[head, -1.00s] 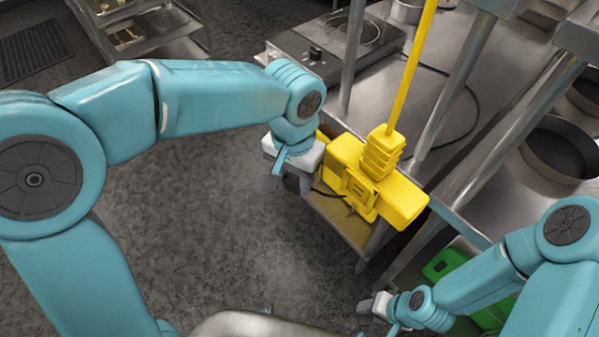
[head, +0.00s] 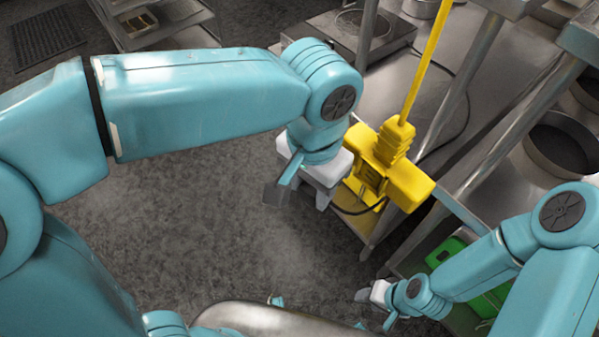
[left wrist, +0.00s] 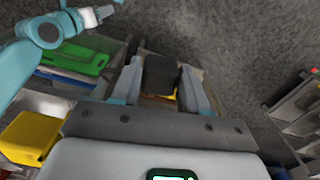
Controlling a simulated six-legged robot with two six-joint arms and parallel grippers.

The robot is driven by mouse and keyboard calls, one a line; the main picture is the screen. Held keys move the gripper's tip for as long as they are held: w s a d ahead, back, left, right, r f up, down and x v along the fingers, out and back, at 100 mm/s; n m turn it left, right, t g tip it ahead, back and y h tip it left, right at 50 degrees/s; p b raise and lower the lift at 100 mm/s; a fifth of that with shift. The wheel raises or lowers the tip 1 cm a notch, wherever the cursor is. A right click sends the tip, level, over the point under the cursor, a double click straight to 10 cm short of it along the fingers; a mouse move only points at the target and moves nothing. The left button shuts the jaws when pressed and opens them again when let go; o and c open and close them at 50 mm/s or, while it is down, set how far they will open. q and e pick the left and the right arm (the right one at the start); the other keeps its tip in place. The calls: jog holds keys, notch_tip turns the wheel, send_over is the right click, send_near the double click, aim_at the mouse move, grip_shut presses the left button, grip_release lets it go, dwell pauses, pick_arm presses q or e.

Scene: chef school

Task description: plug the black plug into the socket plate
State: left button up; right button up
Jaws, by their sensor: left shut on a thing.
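The yellow socket box (head: 407,185) hangs from a yellow cable; its socket plate (head: 372,180) faces my side and is partly covered by my left gripper. My left gripper (head: 298,195) is just left of the box. In the left wrist view its fingers (left wrist: 163,88) are shut on the black plug (left wrist: 161,72), which sits between them. In the head view the plug is largely hidden by the gripper. A black cord (head: 358,211) curves beneath the box. My right gripper (head: 368,294) is low and apart from the box; its opening is unclear.
A steel table (head: 425,90) with a hob (head: 362,28) stands behind the box, with metal posts (head: 465,90) close by. A round pan (head: 560,145) is at right. A green crate (head: 447,250) is below. Open floor (head: 190,225) lies left.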

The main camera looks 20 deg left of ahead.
pick_arm(q)
jog(key=s+d+r+m+p, duration=0.2)
jog(key=s+d+r, duration=0.1)
jog(key=s+r, duration=0.3)
jog(key=w+d, duration=0.1)
jog(key=w+d+p, duration=0.1)
jog(key=w, duration=0.1)
jog(key=w+d, duration=0.1)
jog(key=w, duration=0.1)
jog(key=shift+d, duration=0.1)
jog(key=shift+p, duration=0.45)
dwell(0.8)
jog(key=shift+w+d+r, duration=0.1)
jog(key=shift+w, duration=0.05)
dwell(0.5)
dwell(0.4)
jog(key=shift+s+a, duration=0.55)
jog(key=shift+s, duration=0.25)
